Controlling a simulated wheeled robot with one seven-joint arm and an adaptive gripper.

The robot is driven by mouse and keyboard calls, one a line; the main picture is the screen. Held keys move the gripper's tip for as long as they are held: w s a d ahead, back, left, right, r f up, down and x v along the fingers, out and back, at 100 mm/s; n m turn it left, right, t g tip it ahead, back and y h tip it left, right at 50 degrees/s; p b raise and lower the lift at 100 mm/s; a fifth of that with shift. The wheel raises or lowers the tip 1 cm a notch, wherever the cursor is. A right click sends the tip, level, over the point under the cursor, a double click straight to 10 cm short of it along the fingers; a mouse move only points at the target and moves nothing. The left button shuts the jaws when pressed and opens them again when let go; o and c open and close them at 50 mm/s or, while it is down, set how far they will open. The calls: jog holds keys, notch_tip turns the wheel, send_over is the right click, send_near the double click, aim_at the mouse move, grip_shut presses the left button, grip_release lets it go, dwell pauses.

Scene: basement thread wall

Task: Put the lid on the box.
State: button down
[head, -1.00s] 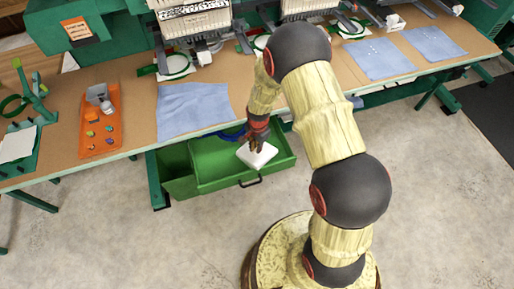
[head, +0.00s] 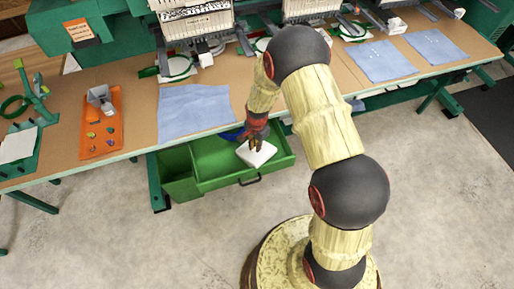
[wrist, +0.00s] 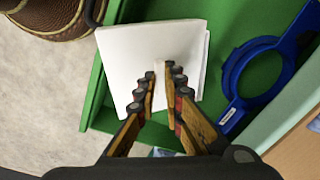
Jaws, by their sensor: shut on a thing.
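A white square lid (head: 257,154) is at the front of the open green drawer, below my gripper (head: 256,146). In the wrist view the lid (wrist: 125,65) lies flat under the fingers, and my gripper (wrist: 160,72) is shut at its middle. What the fingertips grasp, likely a small grip on the lid, is mostly hidden by them. A second white edge (wrist: 204,65) shows along the lid's right side, perhaps the box beneath. The box is otherwise hidden, and I cannot tell whether the lid sits on it.
The green drawer (head: 185,184) is pulled out under the worktable. A blue ring-shaped hoop (wrist: 231,85) lies in it beside the lid. The table edge is close behind. Blue cloth (head: 197,108) and an orange tray (head: 101,140) lie on the table. The floor in front is clear.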

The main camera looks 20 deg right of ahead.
jog(key=shift+s+f, duration=0.75)
jog(key=shift+f, duration=0.2)
jog(key=shift+a+f, duration=0.1)
jog(key=c, duration=2)
grip_release()
jog(key=shift+f+g, duration=0.1)
jog(key=shift+g, duration=0.2)
jog(key=shift+o, duration=0.9)
jog(key=shift+w, duration=0.1)
jog(key=shift+w+r, duration=0.25)
jog(key=shift+w+r, duration=0.1)
jog(key=shift+r, duration=0.15)
notch_tip(320, 180, up, 12)
jog(key=shift+f, duration=0.2)
